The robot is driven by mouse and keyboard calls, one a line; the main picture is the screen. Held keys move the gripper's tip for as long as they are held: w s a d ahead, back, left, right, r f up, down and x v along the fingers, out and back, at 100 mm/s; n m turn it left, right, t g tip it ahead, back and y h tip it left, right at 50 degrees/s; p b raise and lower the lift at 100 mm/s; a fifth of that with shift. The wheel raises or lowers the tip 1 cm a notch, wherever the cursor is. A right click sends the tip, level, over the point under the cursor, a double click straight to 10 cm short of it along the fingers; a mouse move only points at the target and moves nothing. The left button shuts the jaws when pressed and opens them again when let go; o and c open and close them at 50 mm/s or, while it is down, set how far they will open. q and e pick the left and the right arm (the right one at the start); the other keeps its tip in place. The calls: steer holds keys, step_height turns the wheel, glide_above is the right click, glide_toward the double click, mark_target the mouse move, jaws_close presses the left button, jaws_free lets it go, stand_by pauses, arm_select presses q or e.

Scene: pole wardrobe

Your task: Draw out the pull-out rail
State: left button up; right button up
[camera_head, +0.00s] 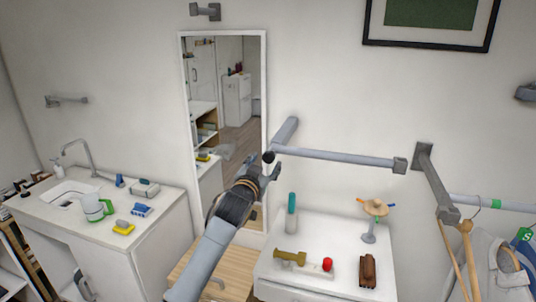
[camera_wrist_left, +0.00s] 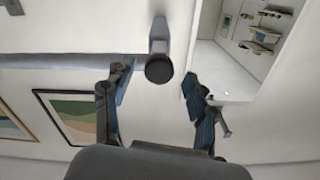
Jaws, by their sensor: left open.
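The pull-out rail (camera_head: 285,132) is a grey bar standing out from the wall beside the mirror, with a dark round knob (camera_head: 268,157) on its near end. In the left wrist view the rail (camera_wrist_left: 158,35) also shows, with its knob (camera_wrist_left: 159,70) facing the camera between the finger lines. My left gripper (camera_head: 266,165) is open, its fingers spread to either side of the knob and just below it in the head view. I cannot tell whether a finger touches it. The left gripper (camera_wrist_left: 156,82) holds nothing. My right gripper is not in view.
A mirror (camera_head: 183,90) hangs behind. A white cabinet top (camera_head: 325,225) below holds a bottle, a stand and brushes. Hangers and clothes (camera_head: 485,265) hang at right; a sink counter (camera_head: 150,215) stands left.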

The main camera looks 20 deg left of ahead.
mark_target(267, 160)
arm_select(q)
steer(key=shift+w+p, duration=0.4)
steer(key=shift+w, duration=1.3)
steer(key=shift+c, duration=0.2)
jaws_close()
